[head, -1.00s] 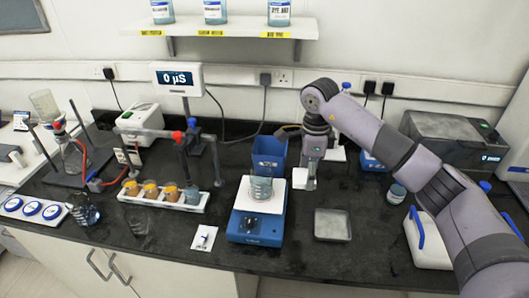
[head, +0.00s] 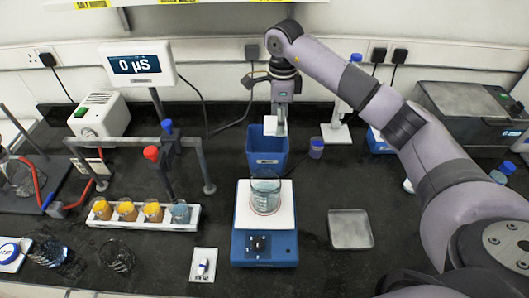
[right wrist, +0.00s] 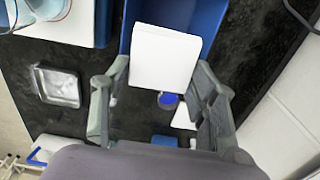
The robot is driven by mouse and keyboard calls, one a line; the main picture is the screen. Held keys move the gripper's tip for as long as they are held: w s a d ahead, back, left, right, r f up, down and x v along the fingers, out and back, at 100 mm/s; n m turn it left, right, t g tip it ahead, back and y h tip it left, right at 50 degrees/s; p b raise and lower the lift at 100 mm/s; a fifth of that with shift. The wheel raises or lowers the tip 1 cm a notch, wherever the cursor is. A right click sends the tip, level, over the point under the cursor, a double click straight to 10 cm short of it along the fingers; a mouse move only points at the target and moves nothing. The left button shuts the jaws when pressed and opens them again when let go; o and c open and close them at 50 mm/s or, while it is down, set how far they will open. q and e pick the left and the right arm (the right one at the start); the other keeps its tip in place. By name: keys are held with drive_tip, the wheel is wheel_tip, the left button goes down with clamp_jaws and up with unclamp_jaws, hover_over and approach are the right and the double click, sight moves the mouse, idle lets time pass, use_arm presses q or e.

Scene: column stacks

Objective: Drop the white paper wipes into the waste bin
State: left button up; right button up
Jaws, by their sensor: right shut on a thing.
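The white paper wipes (head: 270,126) are a small flat white pad held by my right gripper (head: 281,128). In the head view they hang at the opening of the blue waste bin (head: 267,160), which stands behind the stirrer. In the right wrist view the wipes (right wrist: 164,60) lie between the two fingers of my right gripper (right wrist: 158,92) and cover part of the blue bin (right wrist: 205,14). The gripper is shut on the wipes. The inside of the bin is mostly hidden. My left gripper is in neither current view.
A blue stirrer (head: 264,247) with a glass beaker (head: 265,193) stands in front of the bin. A small jar (head: 316,147) is right of the bin. A rack of vials (head: 145,214) is at left, a square metal tray (head: 350,229) at right.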

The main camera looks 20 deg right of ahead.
drive_tip(key=f, duration=0.1)
drive_tip(key=f+b, duration=0.1)
drive_tip(key=f, duration=0.1)
drive_tip(key=shift+w, duration=0.2)
drive_tip(key=shift+w+f+b, duration=0.1)
drive_tip(key=shift+f+b, duration=0.4)
drive_tip(key=shift+f, duration=0.3)
drive_tip(key=o, duration=0.9)
drive_tip(key=shift+o, duration=1.3)
wheel_tip(320, 180, up, 8)
drive_tip(key=shift+f, duration=0.25)
use_arm(q)
drive_tip(key=shift+w+f, duration=1.05)
drive_tip(key=shift+f, duration=0.15)
